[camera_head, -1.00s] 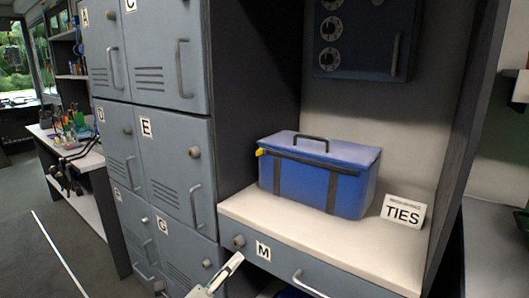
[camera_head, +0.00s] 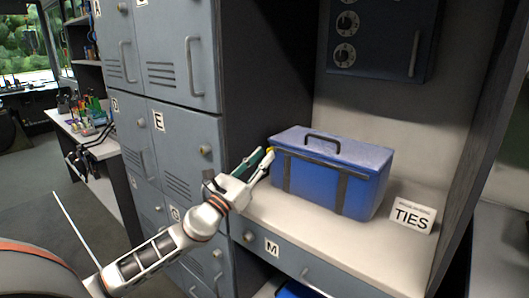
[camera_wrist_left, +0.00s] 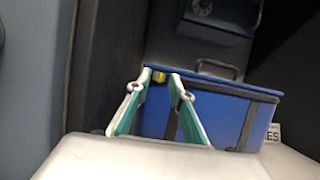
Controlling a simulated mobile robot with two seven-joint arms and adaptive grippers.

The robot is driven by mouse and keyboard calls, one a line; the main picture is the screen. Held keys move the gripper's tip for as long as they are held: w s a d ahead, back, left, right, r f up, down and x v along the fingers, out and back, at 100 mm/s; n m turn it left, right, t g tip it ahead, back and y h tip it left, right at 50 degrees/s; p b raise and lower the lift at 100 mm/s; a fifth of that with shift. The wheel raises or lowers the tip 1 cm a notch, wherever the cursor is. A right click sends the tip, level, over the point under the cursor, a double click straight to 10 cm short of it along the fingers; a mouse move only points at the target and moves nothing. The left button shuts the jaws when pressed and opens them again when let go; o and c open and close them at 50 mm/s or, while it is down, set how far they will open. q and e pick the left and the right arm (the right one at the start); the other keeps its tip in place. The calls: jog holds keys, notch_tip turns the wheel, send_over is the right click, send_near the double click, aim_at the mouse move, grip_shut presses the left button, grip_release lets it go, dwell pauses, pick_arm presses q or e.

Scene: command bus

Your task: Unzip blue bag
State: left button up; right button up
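The blue bag (camera_head: 330,185), boxy with dark straps and a black top handle, stands closed on a white shelf (camera_head: 300,222). Its yellow zipper tab (camera_head: 271,150) is at the upper left corner and also shows in the left wrist view (camera_wrist_left: 159,77). My left gripper (camera_head: 266,158) reaches that corner from the left. In the left wrist view its two green-and-white fingers (camera_wrist_left: 160,74) stand apart, open, with the yellow tab between their tips. I cannot tell whether either finger touches it. My right gripper is not in view.
A white TIES sign (camera_head: 411,216) stands right of the bag. Grey lockers (camera_head: 180,135) rise on the left, and drawer M (camera_head: 285,255) is under the shelf. A dark panel with dials (camera_head: 385,35) hangs above. The shelf front is clear.

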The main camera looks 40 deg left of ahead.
pick_arm(q)
jog(key=shift+x, duration=1.05)
jog(key=shift+f, duration=0.1)
grip_shut()
jog(key=shift+d, duration=0.1)
